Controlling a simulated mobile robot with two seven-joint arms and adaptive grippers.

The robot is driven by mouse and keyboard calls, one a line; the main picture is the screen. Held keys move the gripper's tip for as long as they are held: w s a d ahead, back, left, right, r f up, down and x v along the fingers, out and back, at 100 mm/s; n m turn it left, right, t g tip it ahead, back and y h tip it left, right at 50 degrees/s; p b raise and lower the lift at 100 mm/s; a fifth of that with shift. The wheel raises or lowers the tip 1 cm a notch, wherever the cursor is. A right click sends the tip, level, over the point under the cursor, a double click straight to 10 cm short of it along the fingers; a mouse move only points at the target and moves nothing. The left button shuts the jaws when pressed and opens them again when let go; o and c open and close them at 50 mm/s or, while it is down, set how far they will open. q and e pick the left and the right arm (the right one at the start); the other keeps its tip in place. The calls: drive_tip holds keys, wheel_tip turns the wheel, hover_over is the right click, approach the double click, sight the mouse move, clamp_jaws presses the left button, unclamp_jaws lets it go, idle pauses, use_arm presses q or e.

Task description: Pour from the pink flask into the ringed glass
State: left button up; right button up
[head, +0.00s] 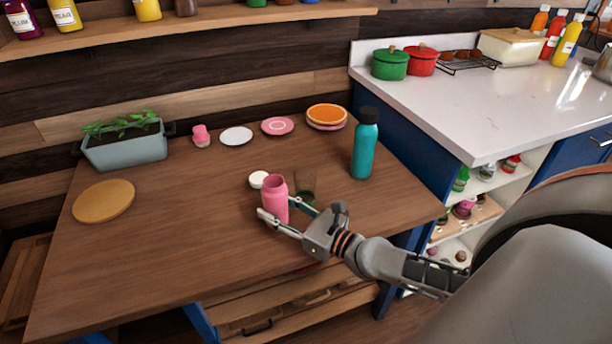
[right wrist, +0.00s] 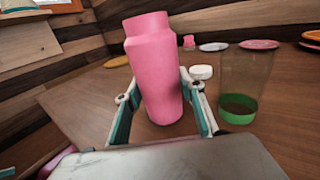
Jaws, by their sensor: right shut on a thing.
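The pink flask (head: 274,201) stands about upright near the middle of the wooden table, its mouth uncovered. My right gripper (head: 279,209) is shut on it, one finger on each side. In the right wrist view the flask (right wrist: 155,70) fills the space between the fingers; I cannot tell whether its base touches the table. The clear glass (head: 305,186) stands just behind and right of the flask, partly hidden by the gripper. In the right wrist view the glass (right wrist: 245,80) is upright, with a green ring around its base. My left gripper is not in view.
A white round lid (head: 258,179) lies just behind the flask. A teal bottle (head: 364,148) with a black cap stands right of the glass. Plates (head: 236,136), a small pink shaker (head: 201,136) and a planter (head: 125,148) line the back. The table's front left is clear.

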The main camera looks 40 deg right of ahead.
sight(287, 198)
drive_tip(key=shift+d, duration=0.1)
drive_tip(key=shift+m, duration=0.5)
drive_tip(key=shift+d+r+m+b, duration=0.1)
drive_tip(key=shift+m+b, duration=0.35)
drive_tip(key=shift+m, duration=0.05)
drive_tip(key=shift+d+m+b, duration=0.15)
drive_tip(key=shift+m+b, duration=0.15)
drive_tip(key=shift+m, duration=0.5)
drive_tip(key=shift+w+d+r+m+b, duration=0.15)
drive_tip(key=shift+m+b, duration=0.25)
drive_tip(key=shift+m, duration=0.5)
drive_tip(key=shift+d+r+m, duration=0.1)
drive_tip(key=shift+d+m, duration=0.05)
drive_tip(key=shift+m, duration=0.15)
drive_tip(key=r+p, duration=0.1)
drive_tip(key=r, duration=0.1)
drive_tip(key=shift+d+r+m+p, duration=0.2)
drive_tip(key=shift+r+m+p, duration=0.15)
drive_tip(key=shift+r+m, duration=0.2)
drive_tip(key=shift+m, duration=0.65)
drive_tip(key=shift+r+m+t+p, duration=0.3)
drive_tip(key=shift+r+m+p, duration=0.15)
drive_tip(key=shift+m, duration=0.05)
drive_tip(key=shift+a+f, duration=0.1)
drive_tip(key=shift+f, duration=0.15)
drive_tip(key=shift+m, duration=0.3)
drive_tip(key=shift+a, duration=0.1)
drive_tip(key=shift+m, duration=0.3)
